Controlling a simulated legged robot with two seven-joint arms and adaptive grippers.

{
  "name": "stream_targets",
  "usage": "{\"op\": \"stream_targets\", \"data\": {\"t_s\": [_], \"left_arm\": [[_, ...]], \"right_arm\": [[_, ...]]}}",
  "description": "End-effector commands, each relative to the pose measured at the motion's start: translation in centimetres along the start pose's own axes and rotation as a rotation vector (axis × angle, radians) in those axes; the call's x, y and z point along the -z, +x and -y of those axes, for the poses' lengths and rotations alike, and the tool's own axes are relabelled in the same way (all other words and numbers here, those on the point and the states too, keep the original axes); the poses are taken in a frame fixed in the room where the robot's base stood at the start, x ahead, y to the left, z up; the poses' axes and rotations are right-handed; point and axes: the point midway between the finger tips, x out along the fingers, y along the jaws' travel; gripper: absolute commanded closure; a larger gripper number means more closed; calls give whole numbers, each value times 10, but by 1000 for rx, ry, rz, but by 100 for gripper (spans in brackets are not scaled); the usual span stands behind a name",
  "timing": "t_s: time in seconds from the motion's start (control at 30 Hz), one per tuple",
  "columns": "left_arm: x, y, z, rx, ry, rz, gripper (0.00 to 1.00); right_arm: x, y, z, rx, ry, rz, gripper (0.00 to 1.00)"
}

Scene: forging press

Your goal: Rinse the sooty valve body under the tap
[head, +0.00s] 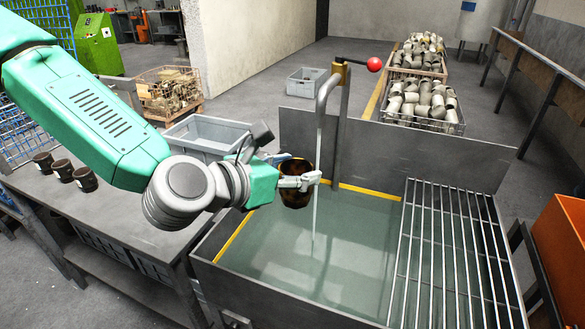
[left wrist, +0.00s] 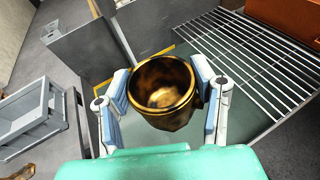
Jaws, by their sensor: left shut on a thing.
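The sooty valve body (head: 297,183) is a dark, blackened brass cup shape. In the left wrist view the valve body (left wrist: 161,95) shows its open mouth, with brass gleaming through the soot. My left gripper (head: 303,181) is shut on it and holds it above the water of the wash tank (head: 400,155), by the tank's left side. The tap (head: 328,90) is a grey bent pipe with a red-knobbed lever (head: 373,64). A thin stream of water (head: 315,215) falls from it just right of the valve body. I cannot tell whether the stream touches it. My right gripper is not in view.
A slatted drain rack (head: 450,250) covers the tank's right side. Several dark cups (head: 62,170) stand on the bench at left, near a grey crate (head: 207,137). Baskets of metal parts (head: 422,103) stand behind the tank. An orange bin (head: 563,240) is at far right.

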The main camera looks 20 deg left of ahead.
Motion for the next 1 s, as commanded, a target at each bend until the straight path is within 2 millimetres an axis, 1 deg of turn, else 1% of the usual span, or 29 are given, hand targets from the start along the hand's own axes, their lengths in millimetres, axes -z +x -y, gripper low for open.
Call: {"op": "stream_targets", "data": {"t_s": [0.3,0.73,1.0], "left_arm": [[-2,26,-12,-2,-2,5,93],[-8,68,-17,-3,5,2,93],[-9,92,-28,-3,1,4,93]], "right_arm": [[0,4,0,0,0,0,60],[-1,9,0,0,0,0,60],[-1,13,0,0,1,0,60]]}}
